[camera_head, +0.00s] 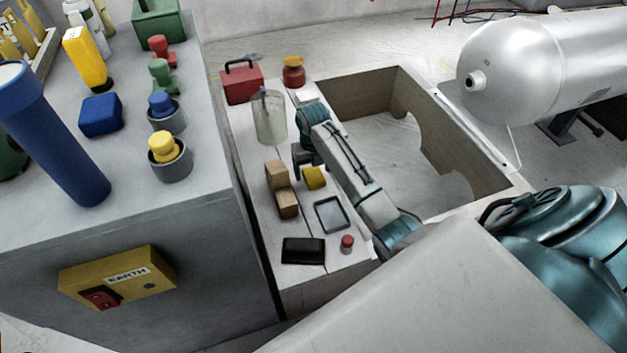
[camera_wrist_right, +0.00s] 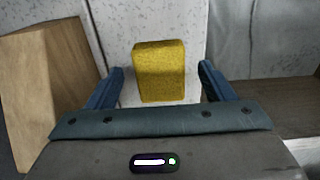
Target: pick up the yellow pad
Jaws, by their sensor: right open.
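The yellow pad (camera_head: 314,178) lies on the narrow white worktop in the head view, close to my right gripper (camera_head: 302,166). In the right wrist view the yellow pad (camera_wrist_right: 160,71) is a small rough-textured block. It lies ahead of and between the two blue fingers of my right gripper (camera_wrist_right: 161,82). The fingers are open, with a gap on both sides of the pad. In the head view the arm partly hides the area around the pad. My left gripper is not in view.
Wooden blocks (camera_head: 282,190) stand just left of the pad. A dark-rimmed tray (camera_head: 331,215), a black wallet-like item (camera_head: 303,251) and a small red-capped item (camera_head: 347,244) lie nearer. A clear container (camera_head: 269,117), a red toolbox (camera_head: 242,82) and a red pot (camera_head: 293,73) stand farther back.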

